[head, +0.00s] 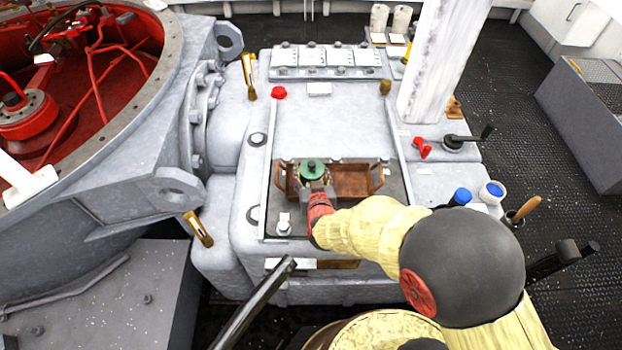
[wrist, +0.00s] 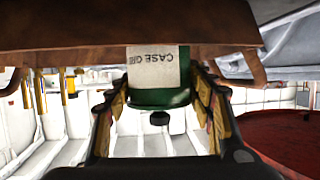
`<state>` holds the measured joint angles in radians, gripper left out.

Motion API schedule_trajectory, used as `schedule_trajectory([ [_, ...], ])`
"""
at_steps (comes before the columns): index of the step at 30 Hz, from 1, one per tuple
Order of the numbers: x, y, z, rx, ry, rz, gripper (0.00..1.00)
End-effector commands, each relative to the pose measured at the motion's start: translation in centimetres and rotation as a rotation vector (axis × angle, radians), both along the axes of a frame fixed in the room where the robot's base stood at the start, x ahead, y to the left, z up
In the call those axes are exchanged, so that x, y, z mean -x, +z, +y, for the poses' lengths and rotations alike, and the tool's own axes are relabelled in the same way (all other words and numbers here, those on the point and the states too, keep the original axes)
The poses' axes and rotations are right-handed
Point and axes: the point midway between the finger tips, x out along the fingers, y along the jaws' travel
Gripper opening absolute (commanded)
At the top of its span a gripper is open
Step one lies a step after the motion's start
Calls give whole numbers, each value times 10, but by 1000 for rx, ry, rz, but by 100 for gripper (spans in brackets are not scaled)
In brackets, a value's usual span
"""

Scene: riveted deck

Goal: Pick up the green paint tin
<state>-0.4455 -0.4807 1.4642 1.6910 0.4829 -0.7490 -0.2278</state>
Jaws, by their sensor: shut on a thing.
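The green paint tin (head: 311,169) with a dark knob on top is at the left end of a brown wooden tray (head: 354,180). My gripper (head: 317,186) reaches it from the front and is shut on it. In the wrist view, the fingers (wrist: 160,97) lie on both sides of the green tin (wrist: 147,99). Its pale label (wrist: 158,67) reads "CASE GR", upside down in the picture. The tray (wrist: 130,32) crosses the top of this view. The tin's lower part is hidden in the head view, and I cannot tell whether it touches the tray floor.
The tray stands on a grey machine housing (head: 330,120). To its right are a red lever (head: 421,148), a black crank (head: 466,139) and a blue-lidded pot (head: 461,196). A pale slanted post (head: 440,65) rises behind. An open red-lined drum (head: 120,70) is at left.

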Motion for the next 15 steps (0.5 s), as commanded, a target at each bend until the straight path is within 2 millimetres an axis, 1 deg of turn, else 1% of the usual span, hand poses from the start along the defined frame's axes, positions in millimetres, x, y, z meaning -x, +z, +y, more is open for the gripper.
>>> schedule_trajectory([
  [2, 0, 0, 0, 1, 0, 1, 24],
  [12, 0, -1, 0, 1, 0, 1, 5],
  [15, -1, 2, 0, 0, 0, -3, 4],
])
